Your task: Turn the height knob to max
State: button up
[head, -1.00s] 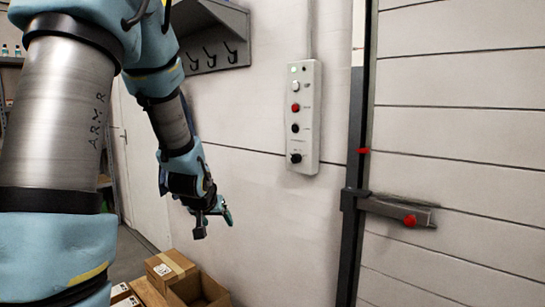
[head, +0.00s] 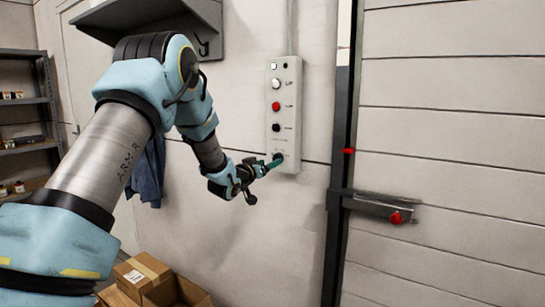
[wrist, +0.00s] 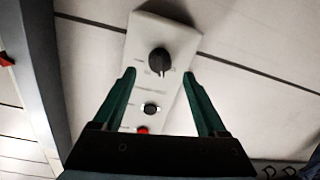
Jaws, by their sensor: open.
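The control panel (head: 284,100) is a tall pale box on the wall. Its lowest control is a black knob, which I take for the height knob; in the head view my gripper's fingers largely cover it. The wrist view shows the panel inverted, with the black knob (wrist: 158,60) bearing a light pointer mark; its labels are too small to read. My gripper (head: 274,161) is at the panel's lower end. In the wrist view its two green fingers (wrist: 159,76) are open, one on each side of the knob, with gaps; I cannot tell their remaining depth to it.
Above the knob are a black button (head: 276,127), a red button (head: 276,106) and a white button (head: 276,84). A dark door post and latch (head: 380,207) stand to the right. Cardboard boxes (head: 140,275) are low at left. A hook shelf (head: 150,15) hangs above my arm.

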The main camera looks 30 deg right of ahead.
jog(key=shift+p+x, duration=0.65)
jog(key=shift+x, duration=1.5)
grip_shut()
